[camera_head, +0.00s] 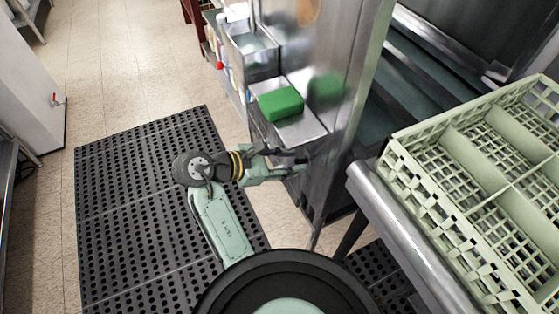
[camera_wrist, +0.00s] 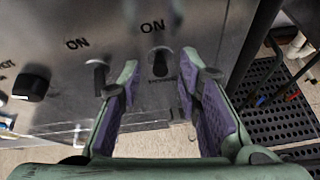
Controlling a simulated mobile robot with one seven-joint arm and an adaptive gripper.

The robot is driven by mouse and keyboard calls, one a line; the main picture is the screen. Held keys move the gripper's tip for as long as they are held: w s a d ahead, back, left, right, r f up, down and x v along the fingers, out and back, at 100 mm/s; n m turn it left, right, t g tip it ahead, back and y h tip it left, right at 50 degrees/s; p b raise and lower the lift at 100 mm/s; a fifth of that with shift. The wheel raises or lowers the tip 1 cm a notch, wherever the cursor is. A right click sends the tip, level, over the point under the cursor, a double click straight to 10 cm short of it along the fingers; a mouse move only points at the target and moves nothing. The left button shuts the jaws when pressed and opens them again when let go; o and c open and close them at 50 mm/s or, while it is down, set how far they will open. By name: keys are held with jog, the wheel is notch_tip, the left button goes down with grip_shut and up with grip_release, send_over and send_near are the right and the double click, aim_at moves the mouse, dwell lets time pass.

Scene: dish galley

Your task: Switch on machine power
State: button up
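In the wrist view, the machine's steel panel (camera_wrist: 205,25) carries two toggle switches, each with an "ON" label above. The right switch (camera_wrist: 160,66) shows between the fingertips of my gripper (camera_wrist: 159,60); the left switch (camera_wrist: 99,76) is just outside the left finger. My gripper is open, with purple pads facing each other and nothing held. I cannot tell whether a finger touches a switch. The text below the right switch is too small to read. In the head view, my gripper (camera_head: 290,170) is at the lower side of the steel machine (camera_head: 345,140); the switches are hidden there.
A black knob (camera_wrist: 31,83) is on the panel at left. A green sponge (camera_head: 281,103) lies on a steel shelf (camera_head: 311,132) above my gripper. A pale green dish rack (camera_head: 470,190) stands at right. A black perforated mat (camera_head: 120,200) covers floor at left.

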jog(key=v, duration=0.6)
dwell(0.7)
jog(key=shift+a, duration=0.1)
dwell(0.6)
